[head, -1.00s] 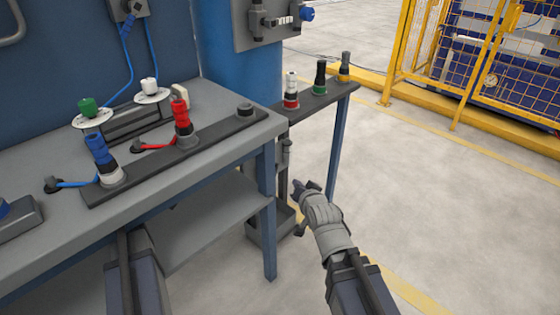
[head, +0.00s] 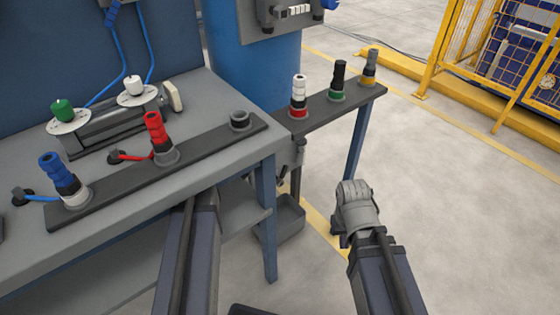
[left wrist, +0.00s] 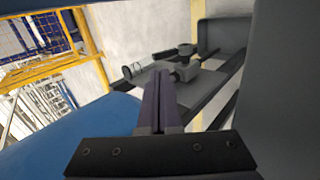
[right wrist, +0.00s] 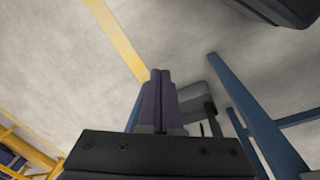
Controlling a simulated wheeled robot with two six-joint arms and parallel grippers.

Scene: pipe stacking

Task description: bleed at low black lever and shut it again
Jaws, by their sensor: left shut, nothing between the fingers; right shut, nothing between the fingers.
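In the left wrist view a dark grey valve-like fitting (left wrist: 186,66) with a round cap sits low beside a dark bar; I cannot make out for sure which part is the black lever. In the head view grey fittings (head: 296,158) hang under the side shelf above a grey bin. My left gripper (left wrist: 158,92) is shut and empty, its tips pointing towards the fitting; a gap cannot be judged. The head view hides it beyond my forearm under the bench. My right gripper (right wrist: 160,92) is shut and empty, right of the bin, above open floor.
The bench (head: 270,150) carries blue (head: 60,175), red (head: 156,132) and other couplings. The side shelf (head: 325,112) holds white, green and yellow-ringed ones. A blue leg (head: 358,145) and the grey bin (head: 282,222) are low obstacles. The floor at right is clear.

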